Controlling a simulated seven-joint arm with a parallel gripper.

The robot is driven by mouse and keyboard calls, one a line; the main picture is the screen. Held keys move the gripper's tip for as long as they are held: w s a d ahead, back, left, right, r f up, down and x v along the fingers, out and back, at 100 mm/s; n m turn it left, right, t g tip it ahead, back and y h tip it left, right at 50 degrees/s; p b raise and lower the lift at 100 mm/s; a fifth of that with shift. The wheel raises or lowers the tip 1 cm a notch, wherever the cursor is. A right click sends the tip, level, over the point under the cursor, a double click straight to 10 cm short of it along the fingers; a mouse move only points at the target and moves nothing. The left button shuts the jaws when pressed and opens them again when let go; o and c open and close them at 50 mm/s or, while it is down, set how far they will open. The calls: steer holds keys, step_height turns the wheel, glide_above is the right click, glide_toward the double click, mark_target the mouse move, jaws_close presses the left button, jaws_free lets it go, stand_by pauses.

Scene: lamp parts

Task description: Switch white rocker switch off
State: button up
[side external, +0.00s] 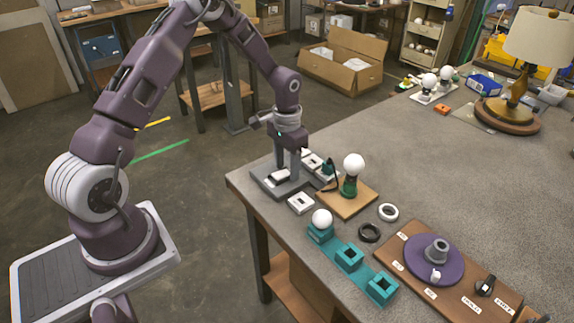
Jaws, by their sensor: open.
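A white block that looks like the rocker switch (280,177) sits on a grey plate (262,181) near the table's left corner. Its on or off position is too small to make out. My gripper (287,171) points down with its fingers apart, right at the block and low over the plate. Nothing is visibly held between the fingers. I cannot tell whether a fingertip touches the switch. The fingers hide part of the plate.
A white square frame (301,203) lies in front of the plate. A bulb (354,164) in a green socket stands on a wooden board (362,199) to the right. Teal holders (349,257) and a purple disc (420,262) are nearer. The table's middle is clear.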

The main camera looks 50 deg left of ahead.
mark_target(275, 176)
jaws_close()
steer(key=t, duration=0.1)
steer(key=s+t, duration=0.1)
steer(key=t, duration=0.1)
steer(key=shift+r, duration=0.15)
steer(key=shift+s+r+t, duration=0.1)
steer(key=shift+t, duration=0.7)
jaws_free()
steer(key=shift+r, duration=0.15)
steer(key=v, duration=0.6)
steer(key=shift+s+r, duration=0.2)
steer(key=shift+r, duration=0.2)
